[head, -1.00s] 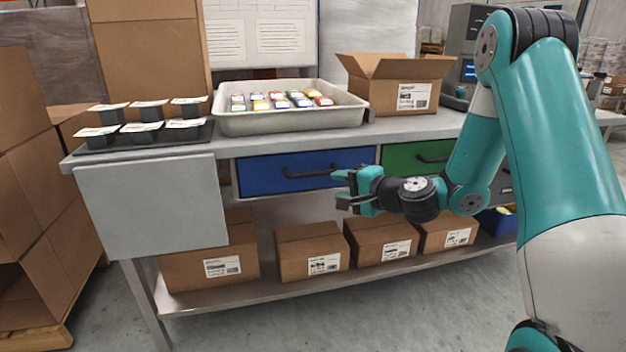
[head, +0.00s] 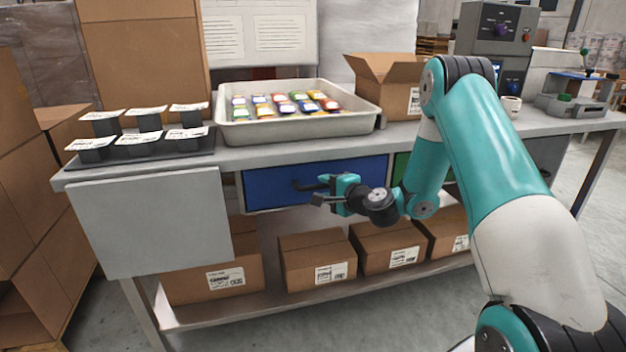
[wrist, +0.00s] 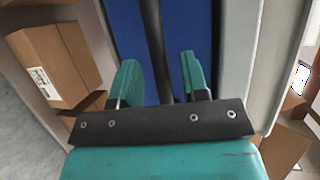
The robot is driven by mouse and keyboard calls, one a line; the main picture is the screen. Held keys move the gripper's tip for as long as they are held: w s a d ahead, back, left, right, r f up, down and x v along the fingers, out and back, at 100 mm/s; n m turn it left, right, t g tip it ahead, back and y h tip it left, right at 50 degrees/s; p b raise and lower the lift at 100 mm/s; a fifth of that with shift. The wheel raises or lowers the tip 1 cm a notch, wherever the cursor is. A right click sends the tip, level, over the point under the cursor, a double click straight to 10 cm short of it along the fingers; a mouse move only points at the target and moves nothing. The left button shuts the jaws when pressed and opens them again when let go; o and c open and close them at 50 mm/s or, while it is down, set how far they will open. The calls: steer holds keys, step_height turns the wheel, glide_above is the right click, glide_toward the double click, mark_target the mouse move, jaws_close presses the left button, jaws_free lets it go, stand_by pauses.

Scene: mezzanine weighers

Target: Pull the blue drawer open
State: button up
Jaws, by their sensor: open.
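The blue drawer (head: 272,187) is set under the bench top and looks shut. Its dark bar handle (head: 303,187) shows at the left of my gripper, which hides the rest of it. My gripper (head: 318,190) is open in front of the drawer, its fingers pointing left. In the wrist view the blue drawer front (wrist: 125,30) fills the upper middle. There the dark handle bar (wrist: 152,45) runs down between the two open fingers of my gripper (wrist: 160,80). I cannot tell whether a finger touches the bar.
A grey tray of colourful packets (head: 300,126) and an open carton (head: 398,100) stand on the bench. A green drawer (head: 401,166) is mostly behind my arm. Closed cartons (head: 317,258) fill the lower shelf. A grey panel (head: 150,225) hangs at the left.

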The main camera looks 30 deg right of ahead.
steer(key=shift+x, duration=0.8)
steer(key=shift+d, duration=0.2)
steer(key=shift+c, duration=0.4)
jaws_close()
